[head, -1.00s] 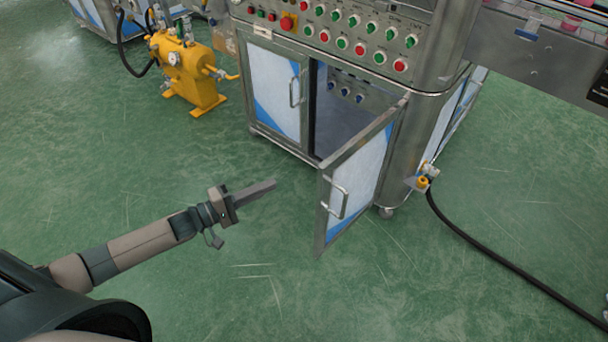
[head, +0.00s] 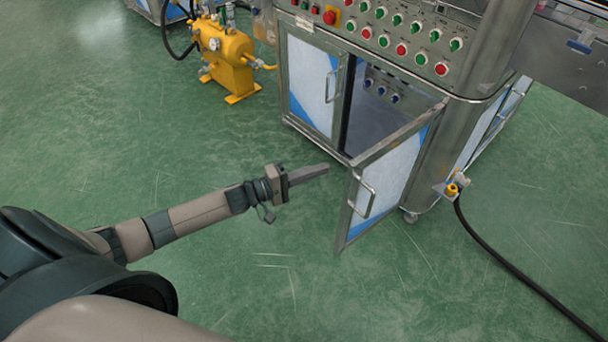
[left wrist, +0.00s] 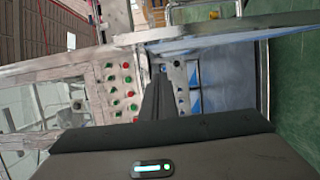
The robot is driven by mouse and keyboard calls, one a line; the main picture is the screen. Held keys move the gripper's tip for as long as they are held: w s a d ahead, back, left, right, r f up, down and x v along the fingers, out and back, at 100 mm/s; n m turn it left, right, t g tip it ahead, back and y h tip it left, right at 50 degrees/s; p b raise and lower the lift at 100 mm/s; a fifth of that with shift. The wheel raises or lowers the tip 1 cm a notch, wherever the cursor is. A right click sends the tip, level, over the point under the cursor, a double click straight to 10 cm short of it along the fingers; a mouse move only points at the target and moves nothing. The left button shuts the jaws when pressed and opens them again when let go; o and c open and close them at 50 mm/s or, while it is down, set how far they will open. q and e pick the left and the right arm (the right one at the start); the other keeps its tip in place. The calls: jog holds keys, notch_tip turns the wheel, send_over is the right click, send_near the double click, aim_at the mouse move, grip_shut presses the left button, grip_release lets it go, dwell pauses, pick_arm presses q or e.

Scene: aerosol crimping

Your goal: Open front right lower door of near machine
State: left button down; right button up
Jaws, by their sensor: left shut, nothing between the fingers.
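The near machine's front right lower door (head: 388,180) stands swung open, hinged on its right side, with a bar handle (head: 364,198) on its outer face near the free edge. Behind it the cabinet opening (head: 378,118) shows a dark inside with several knobs. My left gripper (head: 326,167) is shut and empty. In the head view it appears just left of the door's free edge, pointing right. In the left wrist view the shut fingers (left wrist: 157,98) point toward the cabinet, with the door's edge (left wrist: 190,34) across the top right. I cannot tell whether they touch the door. My right gripper is not in view.
The left lower door (head: 314,85) is closed. A button panel (head: 400,35) sits above. A yellow pump (head: 228,60) stands at the back left. A black hose (head: 500,255) runs from the machine's right side across the floor. The green floor in front is clear.

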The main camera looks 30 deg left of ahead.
pick_arm(q)
jog(key=d, duration=0.5)
jog(key=shift+w+d, duration=0.2)
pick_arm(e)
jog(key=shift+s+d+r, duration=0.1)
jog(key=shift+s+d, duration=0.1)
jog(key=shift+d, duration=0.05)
